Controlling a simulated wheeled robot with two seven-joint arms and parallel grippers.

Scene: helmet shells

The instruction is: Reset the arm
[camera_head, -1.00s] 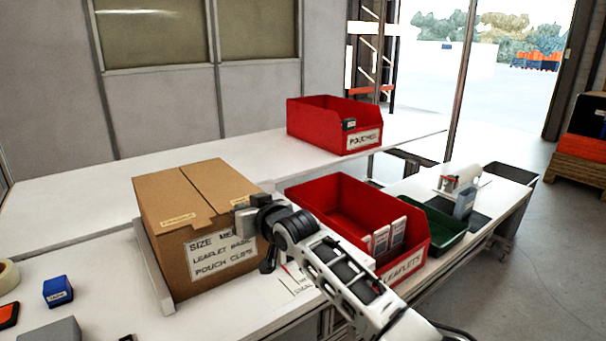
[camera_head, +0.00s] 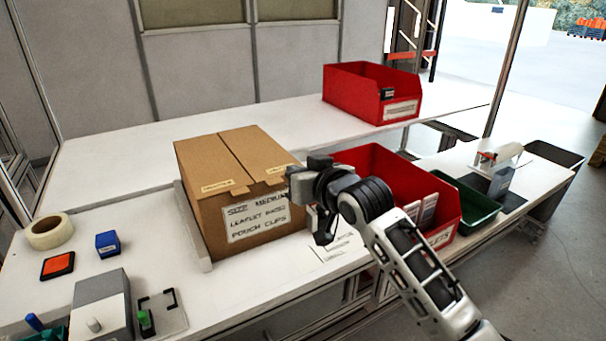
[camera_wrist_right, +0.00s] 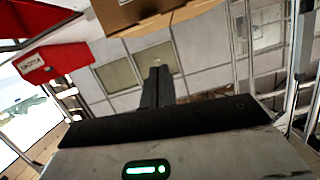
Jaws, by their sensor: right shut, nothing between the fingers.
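My right arm comes in from the lower right in the head view. Its gripper (camera_head: 298,182) is in front of the right side of a closed cardboard box (camera_head: 235,185); I cannot tell whether they touch. In the right wrist view the two dark fingers (camera_wrist_right: 157,85) are together with nothing between them. The box's edge shows at the top of that view (camera_wrist_right: 135,14). My left gripper is not in any view.
A red bin (camera_head: 446,212) with leaflets stands right of the box, partly behind my arm. Another red bin (camera_head: 350,92) stands on the back table. A tape roll (camera_head: 50,232), a blue block (camera_head: 108,244) and an orange pad (camera_head: 58,265) lie at the left. A green tray (camera_head: 470,212) stands at the right.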

